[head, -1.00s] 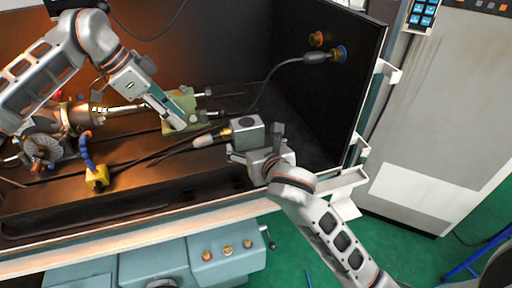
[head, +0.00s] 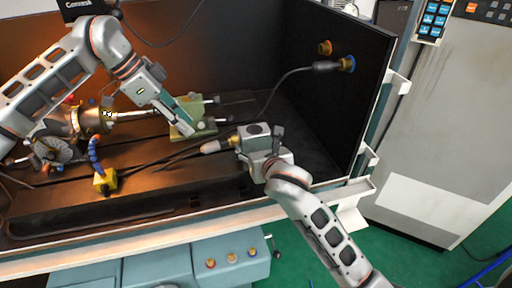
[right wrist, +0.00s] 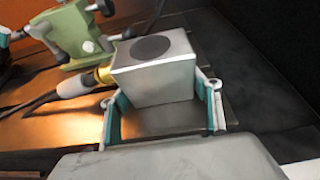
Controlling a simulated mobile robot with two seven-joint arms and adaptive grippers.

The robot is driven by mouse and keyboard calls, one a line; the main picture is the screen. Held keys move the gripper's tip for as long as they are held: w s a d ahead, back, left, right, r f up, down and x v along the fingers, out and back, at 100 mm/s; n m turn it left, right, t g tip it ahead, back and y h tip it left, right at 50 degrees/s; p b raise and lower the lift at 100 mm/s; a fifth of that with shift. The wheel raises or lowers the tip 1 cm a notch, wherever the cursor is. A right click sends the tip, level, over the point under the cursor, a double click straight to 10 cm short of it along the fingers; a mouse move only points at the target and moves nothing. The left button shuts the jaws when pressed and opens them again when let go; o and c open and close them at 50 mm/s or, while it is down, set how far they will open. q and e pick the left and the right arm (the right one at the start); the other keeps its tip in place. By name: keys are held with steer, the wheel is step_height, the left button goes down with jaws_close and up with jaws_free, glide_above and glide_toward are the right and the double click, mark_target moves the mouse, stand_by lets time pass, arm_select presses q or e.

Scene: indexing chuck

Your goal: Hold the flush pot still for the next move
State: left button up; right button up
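The flush pot, a grey block with a dark round spot on top, stands on the dark bed in the head view (head: 251,131). It fills the middle of the right wrist view (right wrist: 158,78). A cable with a brass fitting (right wrist: 92,80) meets its left side. My right gripper (head: 259,145) has one finger along each side of the block, and the fingertips appear to press on it; the right wrist view shows both fingers (right wrist: 162,100). My left gripper (head: 188,128) is by the green tailstock-like fixture (head: 198,130); its finger gap is not clear.
A chuck (head: 48,150) sits at the left of the bed, with a blue hose on a yellow base (head: 105,181) nearby. The machine's front rim (head: 150,238) bounds the bed.

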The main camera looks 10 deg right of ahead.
steer(key=c, duration=0.5)
steer(key=shift+f, duration=0.35)
stand_by(0.7)
